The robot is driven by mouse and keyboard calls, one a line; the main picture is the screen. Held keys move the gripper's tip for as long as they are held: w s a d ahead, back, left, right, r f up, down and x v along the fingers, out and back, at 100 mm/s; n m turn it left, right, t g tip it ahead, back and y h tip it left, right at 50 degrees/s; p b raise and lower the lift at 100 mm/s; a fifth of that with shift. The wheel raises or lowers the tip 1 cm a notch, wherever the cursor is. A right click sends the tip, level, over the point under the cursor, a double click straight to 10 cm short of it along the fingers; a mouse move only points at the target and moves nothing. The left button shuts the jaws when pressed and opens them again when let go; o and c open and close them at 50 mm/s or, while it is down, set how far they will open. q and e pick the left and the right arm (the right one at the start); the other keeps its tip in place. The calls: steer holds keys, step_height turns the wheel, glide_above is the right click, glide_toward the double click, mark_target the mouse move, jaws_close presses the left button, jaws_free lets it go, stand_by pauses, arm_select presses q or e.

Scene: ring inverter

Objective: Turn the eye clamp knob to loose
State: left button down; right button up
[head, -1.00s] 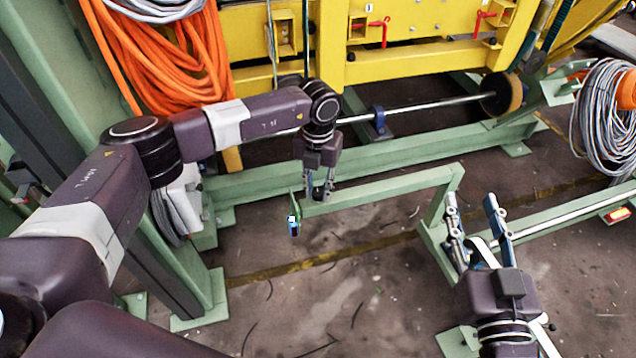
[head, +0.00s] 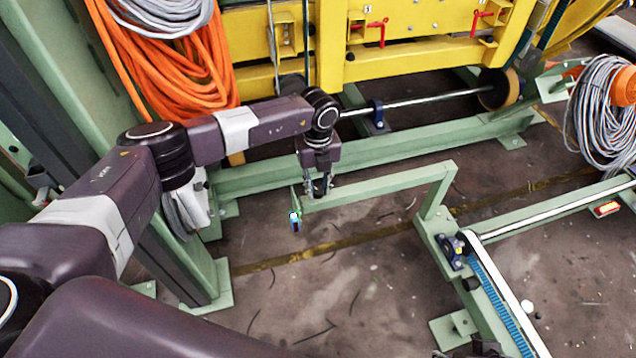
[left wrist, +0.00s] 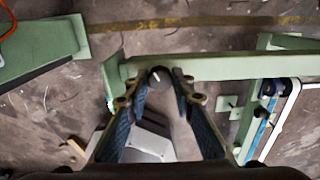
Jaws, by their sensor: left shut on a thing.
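The eye clamp knob (left wrist: 157,77) shows in the left wrist view as a small dark round knob with a white pointer line, at the green beam. The line tilts to the upper left. My left gripper (left wrist: 159,82) is shut on the knob, with one fingertip on each side. My right gripper's fingers are out of view.
A blue toothed belt (head: 500,300) runs along a green frame at the lower right. A yellow machine frame (head: 420,60) and a steel shaft (head: 430,100) stand behind. Orange hose (head: 185,75) hangs at the left. The floor between is clear.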

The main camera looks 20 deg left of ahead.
mark_target(318, 189)
arm_select(q)
steer(key=shift+w+r+n, duration=0.1)
steer(key=shift+w+n, duration=0.05)
steer(key=shift+n, duration=0.25)
stand_by(0.3)
steer(key=c, duration=1.7)
jaws_free()
steer(key=shift+o, duration=0.2)
step_height(318, 189, up, 12)
